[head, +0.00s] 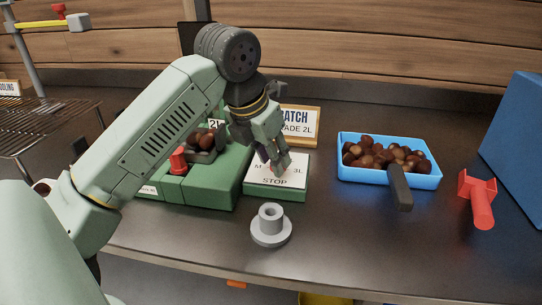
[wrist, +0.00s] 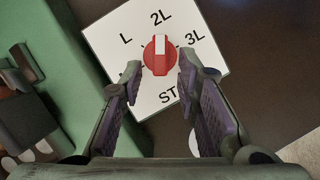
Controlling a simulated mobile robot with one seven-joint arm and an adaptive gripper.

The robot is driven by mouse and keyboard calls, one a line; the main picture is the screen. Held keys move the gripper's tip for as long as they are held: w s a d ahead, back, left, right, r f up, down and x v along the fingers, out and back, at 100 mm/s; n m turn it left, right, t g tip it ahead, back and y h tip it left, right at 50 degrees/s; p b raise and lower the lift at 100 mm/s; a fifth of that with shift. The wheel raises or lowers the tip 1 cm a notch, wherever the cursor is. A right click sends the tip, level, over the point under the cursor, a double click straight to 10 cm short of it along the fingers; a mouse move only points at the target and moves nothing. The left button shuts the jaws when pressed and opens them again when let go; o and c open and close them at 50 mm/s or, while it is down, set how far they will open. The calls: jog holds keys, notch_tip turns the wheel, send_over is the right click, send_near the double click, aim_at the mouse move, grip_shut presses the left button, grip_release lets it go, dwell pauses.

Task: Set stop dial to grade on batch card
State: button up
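The stop dial is a red knob with a white pointer mark (wrist: 160,54) on a white plate marked L, 2L, 3L and STOP; an M also shows in the head view. The white mark points toward 2L. The plate (head: 275,181) sits on a green base. The batch card (head: 300,122) behind it is partly covered by my arm; "ATCH" and "ADE 2L" are readable. My gripper (head: 276,166) is over the dial. In the wrist view, its fingers (wrist: 160,82) are open, one on each side of the knob's near side, with gaps visible.
A green machine (head: 221,181) with chestnuts and a red part stands left of the dial. A grey flanged piece (head: 270,228) is in front. A blue tray of chestnuts (head: 346,177), a dark-handled tool (head: 400,188) and a red tool (head: 481,205) are right. A blue box (head: 520,130) stands far right.

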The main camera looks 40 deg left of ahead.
jog(key=v, duration=1.2)
dwell(0.6)
